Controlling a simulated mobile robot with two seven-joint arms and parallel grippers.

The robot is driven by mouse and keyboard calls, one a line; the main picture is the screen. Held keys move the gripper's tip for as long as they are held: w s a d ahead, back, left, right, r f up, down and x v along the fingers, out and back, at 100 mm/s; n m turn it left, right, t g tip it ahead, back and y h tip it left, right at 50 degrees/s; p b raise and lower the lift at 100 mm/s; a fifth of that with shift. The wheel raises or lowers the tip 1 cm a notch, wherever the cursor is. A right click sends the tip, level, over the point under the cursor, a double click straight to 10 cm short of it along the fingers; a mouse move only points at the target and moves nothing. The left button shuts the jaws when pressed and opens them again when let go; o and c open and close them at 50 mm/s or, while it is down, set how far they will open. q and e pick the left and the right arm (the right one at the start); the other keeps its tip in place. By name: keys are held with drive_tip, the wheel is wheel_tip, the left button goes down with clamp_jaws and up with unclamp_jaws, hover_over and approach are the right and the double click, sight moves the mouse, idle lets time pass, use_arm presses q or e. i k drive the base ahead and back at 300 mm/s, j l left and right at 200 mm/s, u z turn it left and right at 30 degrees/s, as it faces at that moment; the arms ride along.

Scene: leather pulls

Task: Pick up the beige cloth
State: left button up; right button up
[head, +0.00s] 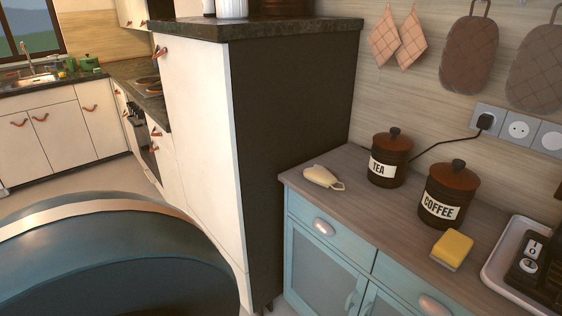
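A small beige item with a loop at one end, which looks like the beige cloth (323,177), lies on the wooden top of the blue cabinet. It is near the left end of that top, close to the front edge. Nothing covers it. Neither of my grippers is in view.
A tea canister (391,158) and a coffee canister (447,194) stand right of the cloth. A yellow sponge (452,249) and a white tray (500,263) are farther right. A tall cabinet (290,140) rises on the left. A large dark teal rounded shape (110,265) fills the lower left.

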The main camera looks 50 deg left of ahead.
sight(318, 174)
drive_tip(key=u, duration=1.35)
